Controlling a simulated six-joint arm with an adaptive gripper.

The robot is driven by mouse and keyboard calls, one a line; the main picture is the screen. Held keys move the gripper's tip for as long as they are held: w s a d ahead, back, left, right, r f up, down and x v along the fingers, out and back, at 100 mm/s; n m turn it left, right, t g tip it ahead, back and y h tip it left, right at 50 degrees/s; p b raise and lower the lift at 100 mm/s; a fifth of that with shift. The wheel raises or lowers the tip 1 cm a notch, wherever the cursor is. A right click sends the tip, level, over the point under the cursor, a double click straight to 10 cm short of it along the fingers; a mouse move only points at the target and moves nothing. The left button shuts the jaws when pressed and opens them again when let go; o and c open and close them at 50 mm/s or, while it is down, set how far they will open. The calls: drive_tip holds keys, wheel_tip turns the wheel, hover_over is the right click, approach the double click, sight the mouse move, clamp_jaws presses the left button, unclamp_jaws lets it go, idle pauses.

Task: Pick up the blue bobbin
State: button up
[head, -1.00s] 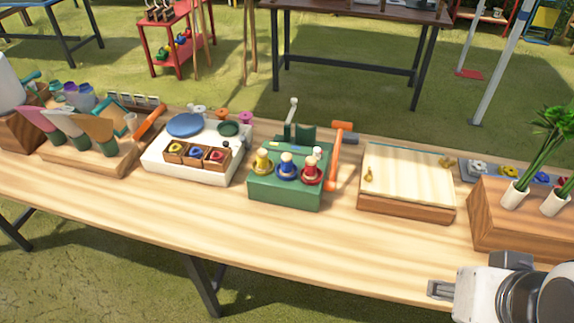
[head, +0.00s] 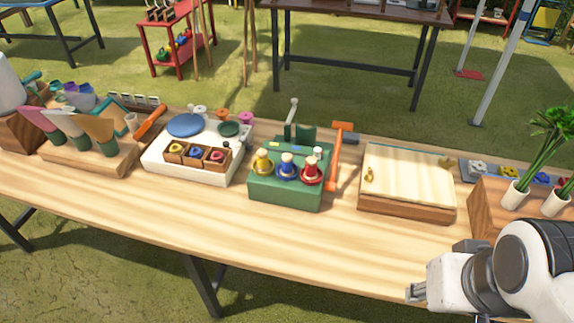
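The blue bobbin (head: 287,167) stands upright on the green box (head: 284,197) in the middle of the table. A yellow bobbin (head: 263,163) stands to its left and a red bobbin (head: 311,170) to its right, both close beside it. My gripper (head: 414,293) is at the lower right, near the table's front edge, well apart from the bobbins. Its fingers are small and seen from the side, so I cannot tell whether they are open or shut.
An orange-handled tool (head: 338,150) leans at the green box's right. A wooden box with a pale lid (head: 408,175) stands further right. A white tray (head: 190,172) with small coloured items is on the left. The table front (head: 240,245) is clear.

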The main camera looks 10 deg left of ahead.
sight(288, 163)
drive_tip(key=w+a+f+n+y, duration=0.1)
drive_tip(key=w+a+f, duration=0.5)
drive_tip(key=a, duration=0.1)
drive_tip(key=w+a+f+n+t+y, duration=0.1)
drive_tip(key=w+a+f+n, duration=0.1)
drive_tip(key=w+a+f, duration=0.5)
drive_tip(key=w+a+f+n, duration=0.1)
drive_tip(key=w+a+f, duration=0.6)
drive_tip(key=a, duration=0.2)
drive_tip(key=shift+t+y, duration=0.4)
drive_tip(key=shift+n+t+y, duration=0.3)
drive_tip(key=shift+t+y, duration=0.1)
drive_tip(key=shift+t, duration=0.4)
drive_tip(key=w+a, duration=0.3)
drive_tip(key=shift+w+f, duration=0.15)
drive_tip(key=shift+w, duration=0.1)
drive_tip(key=w, duration=0.1)
drive_tip(key=w+a+r+t, duration=0.1)
drive_tip(key=shift+w+a+r+y, duration=0.15)
drive_tip(key=shift+w+r+y, duration=0.05)
drive_tip(key=shift+w+y, duration=0.1)
drive_tip(key=w+a+r+t+y, duration=0.1)
drive_tip(key=w+r+t, duration=0.3)
drive_tip(key=r, duration=0.3)
drive_tip(key=shift+w+a+r, duration=0.25)
drive_tip(key=shift+w+a, duration=0.1)
drive_tip(key=shift+x, duration=1.35)
drive_tip(key=shift+f, duration=0.1)
drive_tip(key=shift+x, duration=2.55)
